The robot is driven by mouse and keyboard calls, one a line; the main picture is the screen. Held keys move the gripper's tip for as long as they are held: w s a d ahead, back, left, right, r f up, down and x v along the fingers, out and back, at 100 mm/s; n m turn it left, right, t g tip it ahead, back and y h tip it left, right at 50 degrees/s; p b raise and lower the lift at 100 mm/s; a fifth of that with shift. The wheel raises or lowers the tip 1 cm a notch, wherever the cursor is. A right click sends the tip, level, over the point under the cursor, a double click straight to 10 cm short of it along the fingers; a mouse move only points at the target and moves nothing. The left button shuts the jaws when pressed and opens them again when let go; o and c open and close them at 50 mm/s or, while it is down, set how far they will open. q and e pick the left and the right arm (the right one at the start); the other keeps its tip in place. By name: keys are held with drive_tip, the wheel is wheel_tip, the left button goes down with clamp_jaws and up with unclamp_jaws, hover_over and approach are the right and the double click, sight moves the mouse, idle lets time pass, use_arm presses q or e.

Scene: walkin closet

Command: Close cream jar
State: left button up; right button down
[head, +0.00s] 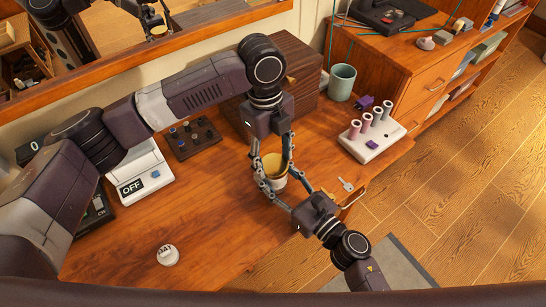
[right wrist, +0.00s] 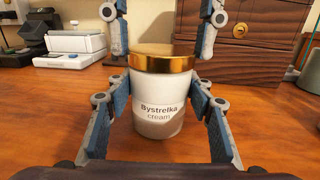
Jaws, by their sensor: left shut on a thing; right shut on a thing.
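The cream jar (head: 273,181) stands upright on the wooden desk. In the right wrist view the jar (right wrist: 158,110) is white with a brown lower part and a "Bystrelka cream" label. A gold lid (right wrist: 162,58) sits on its top and looks level; I cannot tell how tight it is. My left gripper (head: 272,158) reaches down from above and is shut on the lid, one finger on each side. My right gripper (head: 278,180) comes in from the lower right and is shut on the jar's body. It also shows in the right wrist view (right wrist: 158,112).
A wooden box (head: 300,75) stands behind the jar. The desk's front middle is clear.

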use_arm(q)
drive_tip(key=m, duration=0.5)
drive_tip(key=shift+y, duration=0.3)
drive_tip(key=m, duration=0.5)
drive_tip(key=shift+d+y, duration=0.15)
drive_tip(key=shift+y, duration=0.15)
drive_tip(key=m, duration=0.5)
drive_tip(key=shift+y, duration=0.3)
drive_tip(key=m, duration=0.4)
drive_tip(key=shift+m, duration=0.3)
drive_tip(key=o, duration=0.9)
drive_tip(key=shift+o, duration=0.2)
drive_tip(key=shift+d+r, duration=0.1)
drive_tip(key=shift+r, duration=2.1)
